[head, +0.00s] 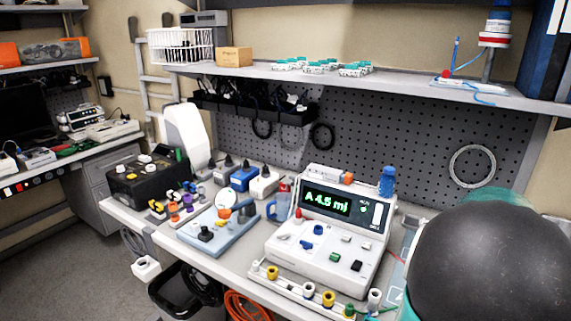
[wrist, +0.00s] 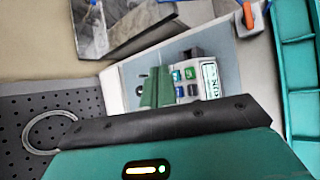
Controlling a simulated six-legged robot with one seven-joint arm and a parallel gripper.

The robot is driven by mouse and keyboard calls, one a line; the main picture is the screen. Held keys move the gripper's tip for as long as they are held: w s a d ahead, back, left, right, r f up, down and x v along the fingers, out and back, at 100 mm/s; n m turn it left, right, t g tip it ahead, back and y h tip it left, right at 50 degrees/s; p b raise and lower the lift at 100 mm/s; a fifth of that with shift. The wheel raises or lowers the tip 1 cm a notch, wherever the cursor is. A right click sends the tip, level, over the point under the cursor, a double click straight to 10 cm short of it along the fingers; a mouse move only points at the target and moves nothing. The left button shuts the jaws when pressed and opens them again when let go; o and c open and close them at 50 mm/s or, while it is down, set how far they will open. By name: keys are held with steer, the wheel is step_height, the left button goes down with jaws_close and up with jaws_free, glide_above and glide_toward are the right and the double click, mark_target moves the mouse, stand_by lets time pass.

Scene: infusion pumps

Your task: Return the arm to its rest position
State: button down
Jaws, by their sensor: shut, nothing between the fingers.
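In the head view, a large dark rounded part of my own arm with teal edges fills the lower right corner, in front of the bench. My gripper (wrist: 158,74) shows in the wrist view as short green fingers above a black bar and teal housing. They are shut and hold nothing. Beyond them is a pale device panel with coloured buttons (wrist: 190,85); I cannot tell whether they touch it. My gripper is not visible in the head view. A white infusion pump (head: 325,245) stands on the bench left of my arm, its screen reading "A 4.5 ml".
The bench (head: 205,262) is crowded with a blue-grey tray (head: 215,240), bottles and connectors. A shelf (head: 400,83) runs above it before a perforated panel (head: 420,140) with a hanging ring (head: 472,148). A black bin (head: 180,290) stands below. Open floor (head: 70,270) shows at lower left.

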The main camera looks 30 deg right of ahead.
steer(key=w+a+r+m+t+y, duration=0.1)
steer(key=w+a+r+t, duration=0.15)
steer(key=w+a, duration=0.8)
steer(key=w+a+r+m+t+y, duration=0.15)
steer(key=w+a+t, duration=0.4)
steer(key=a, duration=0.85)
steer(key=a+m+t+y, duration=0.1)
steer(key=a+y, duration=0.5)
steer(key=a, duration=2.2)
steer(key=shift+a+r+m, duration=0.15)
steer(key=shift+r+m, duration=0.2)
steer(key=shift+r, duration=0.1)
steer(key=shift+d, duration=0.2)
